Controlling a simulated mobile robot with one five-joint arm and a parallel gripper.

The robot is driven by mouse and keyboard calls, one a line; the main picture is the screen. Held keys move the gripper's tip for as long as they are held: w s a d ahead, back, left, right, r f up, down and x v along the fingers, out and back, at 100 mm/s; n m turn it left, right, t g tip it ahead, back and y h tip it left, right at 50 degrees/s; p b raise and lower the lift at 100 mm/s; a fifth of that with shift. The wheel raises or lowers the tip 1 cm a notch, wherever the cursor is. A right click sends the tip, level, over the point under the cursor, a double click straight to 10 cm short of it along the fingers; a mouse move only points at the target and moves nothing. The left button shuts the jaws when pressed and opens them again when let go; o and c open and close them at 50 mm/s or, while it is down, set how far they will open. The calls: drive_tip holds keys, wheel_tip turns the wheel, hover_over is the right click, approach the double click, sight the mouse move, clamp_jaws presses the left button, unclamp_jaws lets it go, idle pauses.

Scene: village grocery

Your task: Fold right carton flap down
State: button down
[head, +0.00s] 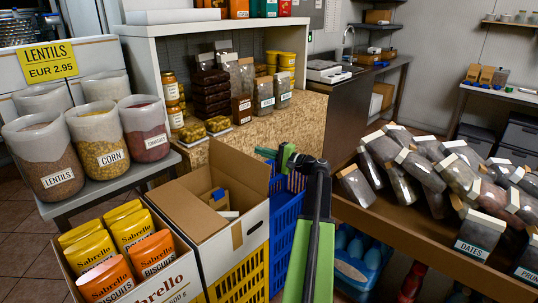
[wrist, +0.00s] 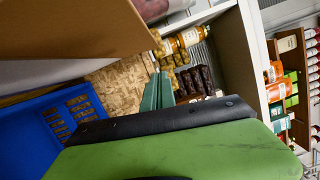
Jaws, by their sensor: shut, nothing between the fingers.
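The open carton (head: 212,253) is white outside and brown inside, and stands left of my arm. A tall brown panel (head: 241,168), seemingly its right flap, stands upright at the carton's back right. A brown board, probably part of the carton (wrist: 75,28), fills the upper left of the wrist view. My gripper (head: 285,157) is shut and empty, just right of the upright panel in the head view. Its green fingertips (wrist: 157,92) show close together in the wrist view. I cannot tell whether they touch the panel.
A blue crate (head: 283,238) is right of the carton, and a yellow crate (head: 240,277) below it. A box of Sabrello bags (head: 165,282) stands at front left. A sloped wooden display (head: 420,225) lies right. Shelves (head: 185,28) stand behind.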

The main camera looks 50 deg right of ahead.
sight(236, 164)
drive_tip(key=w+a, duration=0.4)
drive_tip(key=shift+a+r+p, duration=0.35)
drive_tip(key=shift+s+r, duration=0.1)
drive_tip(key=shift+s, duration=0.05)
